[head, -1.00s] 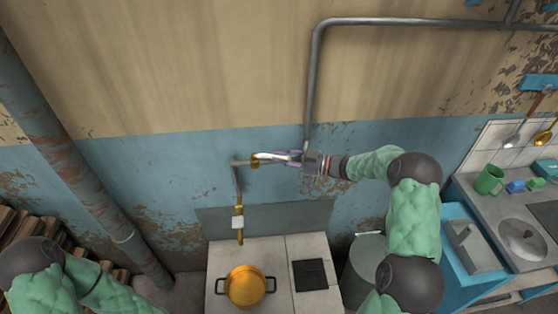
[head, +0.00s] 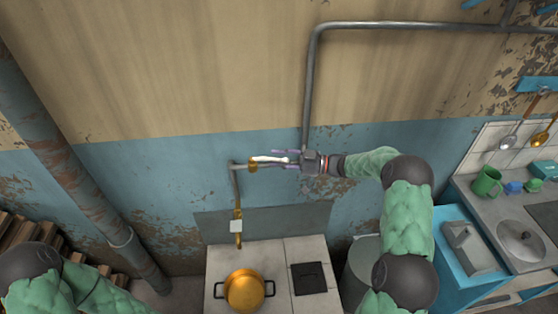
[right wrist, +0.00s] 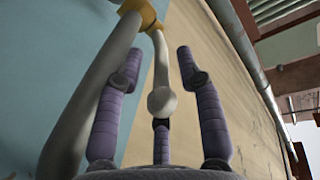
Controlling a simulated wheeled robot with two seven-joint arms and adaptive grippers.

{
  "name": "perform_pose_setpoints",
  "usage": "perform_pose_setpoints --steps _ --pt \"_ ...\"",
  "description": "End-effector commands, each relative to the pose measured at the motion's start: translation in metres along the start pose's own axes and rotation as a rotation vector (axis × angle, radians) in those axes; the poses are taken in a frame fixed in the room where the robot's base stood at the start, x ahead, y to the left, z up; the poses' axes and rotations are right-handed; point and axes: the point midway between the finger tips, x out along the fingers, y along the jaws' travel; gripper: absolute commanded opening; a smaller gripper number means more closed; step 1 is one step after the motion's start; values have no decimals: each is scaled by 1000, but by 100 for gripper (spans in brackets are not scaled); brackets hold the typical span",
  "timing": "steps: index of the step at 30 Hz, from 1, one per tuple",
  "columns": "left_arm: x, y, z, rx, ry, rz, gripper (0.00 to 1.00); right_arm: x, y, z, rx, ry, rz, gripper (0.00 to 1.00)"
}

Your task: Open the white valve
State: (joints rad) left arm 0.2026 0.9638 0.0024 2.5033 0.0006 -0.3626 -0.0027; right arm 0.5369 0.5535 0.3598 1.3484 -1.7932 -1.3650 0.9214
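The white valve (head: 268,159) is a slim lever with a rounded end, fixed to a brass fitting on the grey pipe along the wall. It points right in the head view. In the right wrist view the lever (right wrist: 162,70) runs from the brass fitting (right wrist: 145,14) down between my fingers, its round end near the palm. My right gripper (head: 278,159) is open, with purple fingers spread on both sides of the lever. In the right wrist view the gripper (right wrist: 157,62) shows gaps between lever and side fingers; contact with the lower finger is unclear. My left gripper is outside the view.
The grey pipe (head: 235,185) drops to a white block (head: 237,226) above the stove (head: 288,252). An orange pot (head: 245,288) stands on the stove. A thick rusty pipe (head: 122,238) stands left. A counter with a green mug (head: 486,182) is right.

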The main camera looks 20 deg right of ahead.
Motion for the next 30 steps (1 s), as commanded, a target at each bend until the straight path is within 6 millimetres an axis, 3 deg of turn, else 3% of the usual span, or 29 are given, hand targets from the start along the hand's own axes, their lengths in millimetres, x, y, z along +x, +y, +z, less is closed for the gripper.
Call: perform_pose_setpoints --steps 8,21,30 --pt "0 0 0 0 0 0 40 -10 1 -1 -2 1 2 38" --pt "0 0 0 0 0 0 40 -90 1 0 0 0 3 38" --pt "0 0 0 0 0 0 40 -119 0 0 -1 0 0 38"
